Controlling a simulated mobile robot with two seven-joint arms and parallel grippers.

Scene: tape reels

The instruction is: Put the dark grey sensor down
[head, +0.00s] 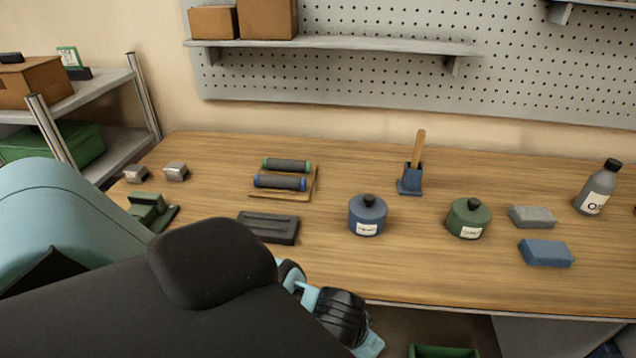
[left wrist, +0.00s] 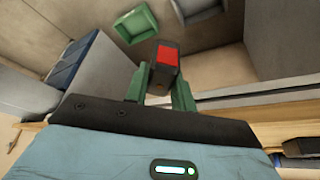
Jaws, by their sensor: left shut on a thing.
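The dark grey sensor (left wrist: 162,78), a small dark block with a red face, sits between the green fingers of my left gripper (left wrist: 158,92) in the left wrist view. The gripper is shut on it and holds it clear of any surface, in front of the table edge with the floor beyond. In the head view my dark left arm crosses the lower left and its wrist is at the table's front edge. The gripper's fingers and the sensor are hidden there. My right gripper is in neither view.
On the wooden table (head: 400,270) are a dark grey slotted block (head: 268,227), a green stand (head: 150,211), a board with two rollers (head: 283,194), a blue jar (head: 367,217) and a green jar (head: 468,220). A green bin (left wrist: 135,25) and a grey bin (left wrist: 193,9) stand below.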

